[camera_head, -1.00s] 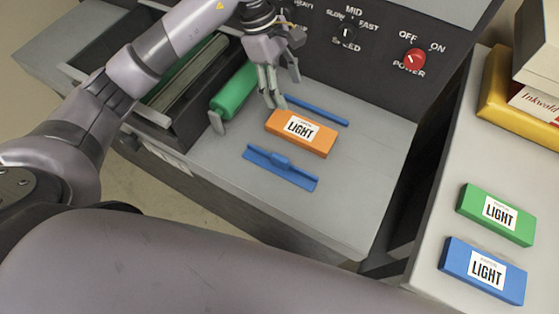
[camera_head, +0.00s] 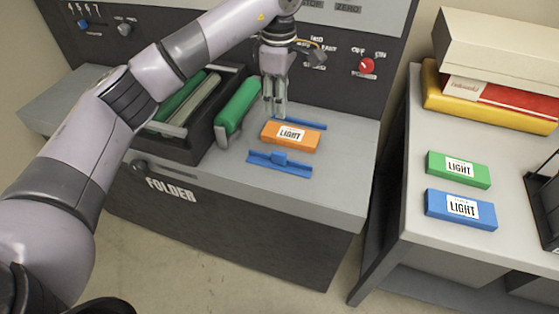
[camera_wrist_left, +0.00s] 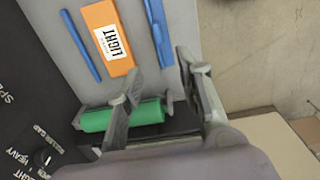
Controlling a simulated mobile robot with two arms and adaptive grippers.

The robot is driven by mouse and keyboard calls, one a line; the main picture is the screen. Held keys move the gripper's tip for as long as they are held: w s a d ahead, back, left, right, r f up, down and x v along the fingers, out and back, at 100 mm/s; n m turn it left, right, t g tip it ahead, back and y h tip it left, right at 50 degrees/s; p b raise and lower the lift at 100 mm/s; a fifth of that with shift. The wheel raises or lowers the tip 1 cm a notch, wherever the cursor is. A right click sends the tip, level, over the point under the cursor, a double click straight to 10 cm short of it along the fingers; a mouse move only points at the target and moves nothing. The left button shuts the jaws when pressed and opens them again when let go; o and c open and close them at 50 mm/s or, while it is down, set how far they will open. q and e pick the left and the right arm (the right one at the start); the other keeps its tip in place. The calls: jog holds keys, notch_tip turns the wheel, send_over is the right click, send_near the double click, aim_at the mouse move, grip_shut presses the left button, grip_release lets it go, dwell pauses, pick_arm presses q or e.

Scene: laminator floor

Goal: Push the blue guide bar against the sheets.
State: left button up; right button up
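The blue guide bar with a small raised grip (camera_head: 281,164) lies on the grey feed table, in front of an orange pack labelled LIGHT (camera_head: 304,146), with a narrow gap between. A second, plain blue bar (camera_head: 305,124) lies along the pack's far side. My left gripper (camera_head: 274,115) points down near the pack's far left end. In the left wrist view its fingers (camera_wrist_left: 159,66) are spread with nothing between them; the gripped bar (camera_wrist_left: 158,32) and pack (camera_wrist_left: 103,22) lie beyond the fingertips. My right gripper is out of view.
A green roller (camera_head: 238,104) and a dark roller tray (camera_head: 203,137) are left of the pack. The table right of the pack is clear. A side table (camera_head: 423,232) holds green (camera_head: 443,168) and blue (camera_head: 440,205) LIGHT packs. A control panel with a red power knob (camera_head: 366,65) stands behind.

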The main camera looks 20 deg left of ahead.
pick_arm(q)
jog(key=p, duration=0.2)
send_near(279, 152)
notch_tip(279, 152, down, 8)
jog(key=shift+s+r+p, duration=0.1)
jog(key=shift+p, duration=1)
jog(key=shift+f, duration=0.7)
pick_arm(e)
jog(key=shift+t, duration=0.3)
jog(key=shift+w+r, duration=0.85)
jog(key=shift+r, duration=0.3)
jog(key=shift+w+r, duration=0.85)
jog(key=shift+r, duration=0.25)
pick_arm(q)
jog(key=shift+c, duration=0.4)
jog(key=c, duration=0.7)
grip_shut()
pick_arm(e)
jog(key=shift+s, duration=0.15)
